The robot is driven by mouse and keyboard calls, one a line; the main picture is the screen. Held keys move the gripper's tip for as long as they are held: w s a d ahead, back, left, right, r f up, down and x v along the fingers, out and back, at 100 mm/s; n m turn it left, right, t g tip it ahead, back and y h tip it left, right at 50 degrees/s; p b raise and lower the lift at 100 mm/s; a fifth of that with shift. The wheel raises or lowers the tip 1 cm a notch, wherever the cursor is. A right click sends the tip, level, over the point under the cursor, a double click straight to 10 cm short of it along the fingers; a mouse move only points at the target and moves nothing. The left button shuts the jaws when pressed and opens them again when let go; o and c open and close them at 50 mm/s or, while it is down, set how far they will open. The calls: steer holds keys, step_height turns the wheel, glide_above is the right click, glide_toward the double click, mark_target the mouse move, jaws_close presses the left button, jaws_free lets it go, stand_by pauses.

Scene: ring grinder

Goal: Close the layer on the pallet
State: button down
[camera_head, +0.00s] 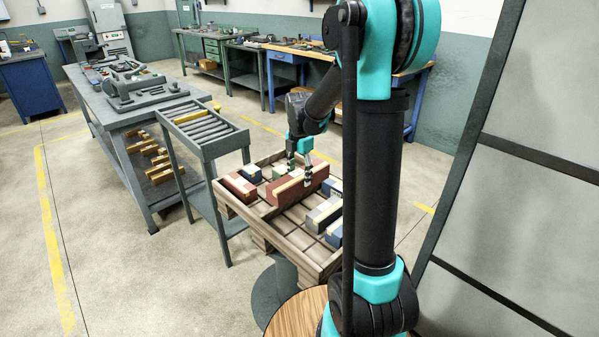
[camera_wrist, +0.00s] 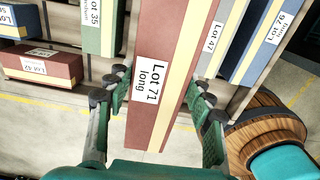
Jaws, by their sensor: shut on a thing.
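The wooden pallet (camera_head: 285,232) stands in the middle of the head view, carrying several boxes with bare slats between them. My gripper (camera_head: 299,169) is over the pallet, its fingers on either side of a long red box (camera_head: 292,190) with a cream stripe. In the wrist view the fingers (camera_wrist: 163,95) are shut on this box (camera_wrist: 150,110), labelled "Lot 71 long". Whether its underside touches the slats cannot be told. A green box (camera_wrist: 103,28) labelled "Lot 35" is to its left; a grey box (camera_wrist: 215,45) labelled "Lot 47" is to its right.
A shorter red box (camera_head: 238,188) lies at the pallet's left edge. Grey and blue boxes (camera_head: 323,214) lie on the right. A roller stand (camera_head: 203,128) stands close on the left, beside a grey workbench (camera_head: 135,100). A round wooden top (camera_head: 298,314) is in front.

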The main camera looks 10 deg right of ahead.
step_height(320, 180, down, 11)
steer(key=shift+f, duration=0.1)
stand_by(0.5)
steer(key=shift+f, duration=0.4)
stand_by(1.0)
steer(key=c, duration=0.5)
jaws_free()
steer(key=shift+c, duration=0.2)
steer(key=shift+r, duration=0.1)
